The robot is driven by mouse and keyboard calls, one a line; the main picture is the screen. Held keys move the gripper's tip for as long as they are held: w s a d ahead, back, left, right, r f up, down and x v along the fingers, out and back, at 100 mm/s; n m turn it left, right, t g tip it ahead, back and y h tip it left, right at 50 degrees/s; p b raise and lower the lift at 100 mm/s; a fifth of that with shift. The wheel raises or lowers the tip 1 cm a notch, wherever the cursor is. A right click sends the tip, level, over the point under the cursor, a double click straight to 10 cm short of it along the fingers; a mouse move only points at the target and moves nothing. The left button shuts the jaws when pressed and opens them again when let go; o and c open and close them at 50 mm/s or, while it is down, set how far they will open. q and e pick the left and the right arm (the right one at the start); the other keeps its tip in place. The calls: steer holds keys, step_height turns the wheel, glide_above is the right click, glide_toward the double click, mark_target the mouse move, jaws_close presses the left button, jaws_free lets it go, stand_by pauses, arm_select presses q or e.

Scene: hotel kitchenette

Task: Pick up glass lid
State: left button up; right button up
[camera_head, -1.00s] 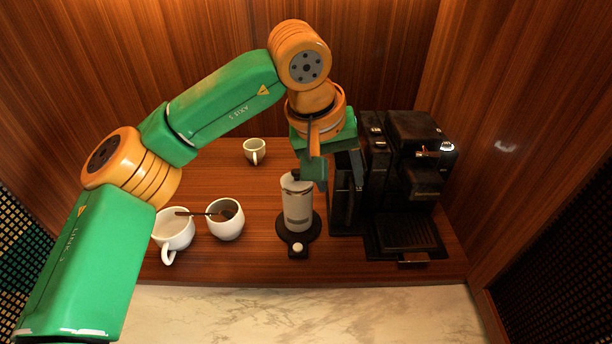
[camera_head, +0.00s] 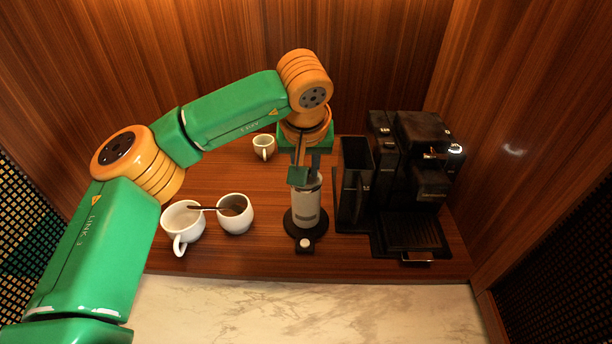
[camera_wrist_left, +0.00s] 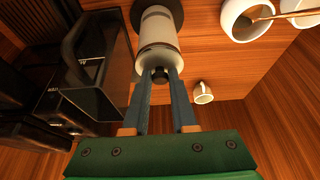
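The glass lid with its black knob (camera_wrist_left: 160,74) sits on the end of a pale upright cylinder (camera_wrist_left: 158,28) in the left wrist view. In the head view the cylinder (camera_head: 306,207) stands on a round black base, and my gripper mostly hides the lid. My left gripper (camera_head: 304,178) is at the top of the cylinder. In the wrist view its two fingers (camera_wrist_left: 161,84) are apart, one on each side of the knob; I cannot tell whether they touch it. My right gripper is not in view.
A black coffee machine (camera_head: 413,175) and a dark open container (camera_head: 355,160) stand close on the right. Two white cups (camera_head: 183,222) (camera_head: 235,222), one with a spoon, stand to the left. A small cup (camera_head: 263,141) is behind. Wooden walls enclose the counter.

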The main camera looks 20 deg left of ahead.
arm_select(q)
jaws_close()
